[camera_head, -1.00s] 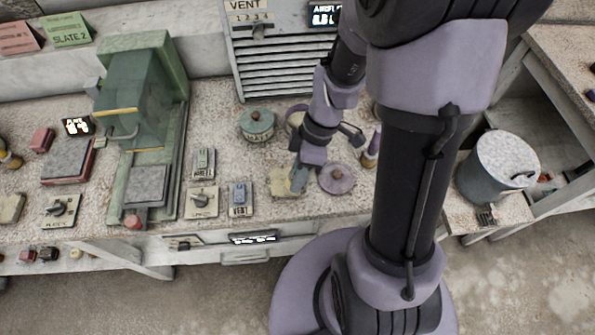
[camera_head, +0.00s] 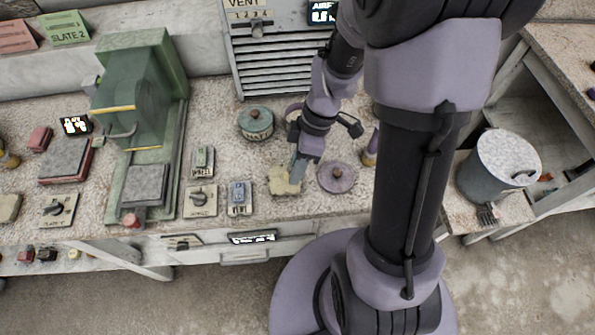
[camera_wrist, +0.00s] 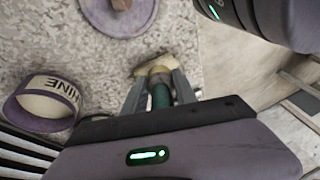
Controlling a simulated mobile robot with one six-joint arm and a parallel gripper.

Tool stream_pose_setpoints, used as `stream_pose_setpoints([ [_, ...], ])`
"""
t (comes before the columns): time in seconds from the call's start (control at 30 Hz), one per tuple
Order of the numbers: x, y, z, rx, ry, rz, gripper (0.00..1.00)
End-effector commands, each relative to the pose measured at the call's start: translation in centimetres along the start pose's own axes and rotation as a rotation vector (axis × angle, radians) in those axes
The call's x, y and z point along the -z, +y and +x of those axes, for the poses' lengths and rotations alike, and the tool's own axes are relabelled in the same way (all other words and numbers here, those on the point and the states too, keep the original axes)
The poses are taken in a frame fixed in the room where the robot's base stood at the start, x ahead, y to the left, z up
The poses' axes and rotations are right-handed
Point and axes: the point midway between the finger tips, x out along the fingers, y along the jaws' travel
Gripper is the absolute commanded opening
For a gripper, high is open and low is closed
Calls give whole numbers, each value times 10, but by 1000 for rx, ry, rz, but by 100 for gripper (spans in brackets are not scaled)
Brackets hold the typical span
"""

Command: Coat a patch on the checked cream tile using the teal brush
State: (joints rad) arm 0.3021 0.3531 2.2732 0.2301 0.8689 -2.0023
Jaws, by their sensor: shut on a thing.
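My gripper (camera_wrist: 160,92) is shut on the teal brush (camera_wrist: 161,97) in the wrist view. The brush's green handle shows between the fingers, and its tip is hidden. A cream tile (camera_wrist: 152,66) lies just past the fingertips. In the head view, the cream tile (camera_head: 281,182) lies near the bench's front edge, with my gripper (camera_head: 297,175) over its right side. I cannot make out the tile's checks or a coated patch, nor whether the bristles touch it.
Switch plates (camera_head: 240,198) lie to the left.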

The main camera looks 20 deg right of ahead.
Motion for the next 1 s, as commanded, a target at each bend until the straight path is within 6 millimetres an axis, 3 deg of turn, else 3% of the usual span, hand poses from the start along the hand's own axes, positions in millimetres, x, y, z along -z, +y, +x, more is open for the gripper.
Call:
stream_pose_setpoints([
  [0.13, 0, 4, 1, -4, -2, -3, 0],
  [0.67, -7, -32, 6, 0, -2, -1, 0],
  [1.0, -4, -21, 3, -2, -2, -3, 0],
])
